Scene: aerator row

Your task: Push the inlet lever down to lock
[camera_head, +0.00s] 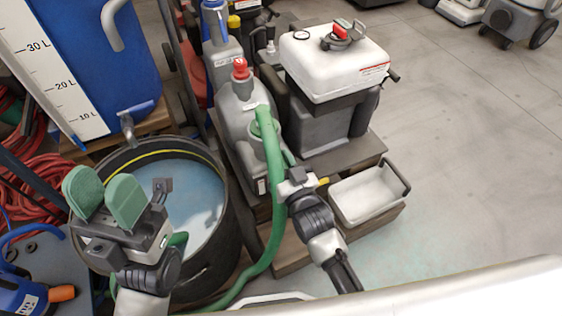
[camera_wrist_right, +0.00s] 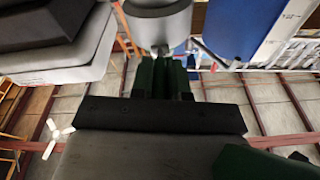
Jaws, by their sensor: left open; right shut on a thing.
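The grey pump-like unit (camera_head: 232,110) with a red cap stands on a wooden pallet, and a green hose (camera_head: 277,205) runs down its front from a green collar. My right gripper (camera_head: 285,170) is close against the hose and the unit's front, shut on a small grey part (camera_wrist_right: 161,50) under a grey cylinder (camera_wrist_right: 158,22). I cannot tell whether this part is the inlet lever, because the fingers hide most of it. No lever shows clearly. My left gripper (camera_head: 105,197) is open and empty, its green pads apart, above the left side of the round black tub.
The black tub (camera_head: 232,225) of bluish water stands left of the pallet. A white-topped machine (camera_head: 335,62) and a pale open tray (camera_head: 365,197) are to the right. A blue tank (camera_head: 85,45) and red hoses (camera_head: 45,165) crowd the left.

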